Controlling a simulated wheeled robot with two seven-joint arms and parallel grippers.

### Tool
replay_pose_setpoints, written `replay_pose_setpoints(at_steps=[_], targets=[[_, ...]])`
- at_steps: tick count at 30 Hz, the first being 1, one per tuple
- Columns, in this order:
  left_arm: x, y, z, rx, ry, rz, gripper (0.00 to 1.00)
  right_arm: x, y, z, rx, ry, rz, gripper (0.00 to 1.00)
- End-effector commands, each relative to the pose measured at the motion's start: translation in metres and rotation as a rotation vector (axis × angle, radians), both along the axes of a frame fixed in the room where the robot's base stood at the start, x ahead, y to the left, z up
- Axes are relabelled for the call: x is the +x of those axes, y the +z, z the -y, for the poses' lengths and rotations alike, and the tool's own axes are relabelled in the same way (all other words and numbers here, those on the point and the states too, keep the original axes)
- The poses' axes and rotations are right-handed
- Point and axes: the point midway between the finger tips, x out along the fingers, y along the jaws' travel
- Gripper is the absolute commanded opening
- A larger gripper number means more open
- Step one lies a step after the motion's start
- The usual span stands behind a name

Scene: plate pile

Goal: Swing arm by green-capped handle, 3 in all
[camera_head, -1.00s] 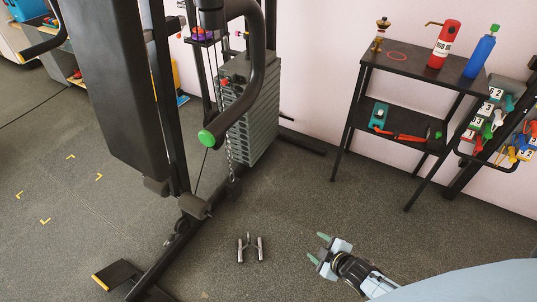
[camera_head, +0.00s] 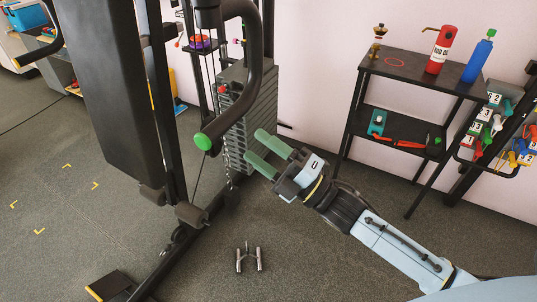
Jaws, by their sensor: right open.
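The black swing arm (camera_head: 246,75) of the gym machine curves down and ends in a green-capped handle (camera_head: 203,142). My right gripper (camera_head: 267,153) reaches in from the lower right, its two green fingers spread apart and empty. It is to the right of the green cap and in front of the weight stack's lower part, apart from the handle in the picture. My left gripper is not in view.
The weight stack (camera_head: 250,115) stands behind the arm. A two-handled metal piece (camera_head: 249,260) lies on the floor. A black shelf (camera_head: 413,70) with a red bottle (camera_head: 443,47) and blue bottle (camera_head: 478,58) stands right. Open floor lies at left.

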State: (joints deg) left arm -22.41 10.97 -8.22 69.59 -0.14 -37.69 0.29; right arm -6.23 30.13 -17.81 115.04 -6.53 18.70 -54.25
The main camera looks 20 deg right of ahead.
Motion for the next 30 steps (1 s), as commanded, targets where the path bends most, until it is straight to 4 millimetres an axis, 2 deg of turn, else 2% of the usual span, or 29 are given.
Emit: replay_pose_setpoints(at_steps=[18,30], targets=[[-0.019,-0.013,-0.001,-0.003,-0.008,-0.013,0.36,0.046,0.026,-0.035,0.002,-0.001,-0.002,0.56],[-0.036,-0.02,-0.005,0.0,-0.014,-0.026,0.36,0.067,0.036,-0.052,0.001,-0.001,-0.003,0.56]])
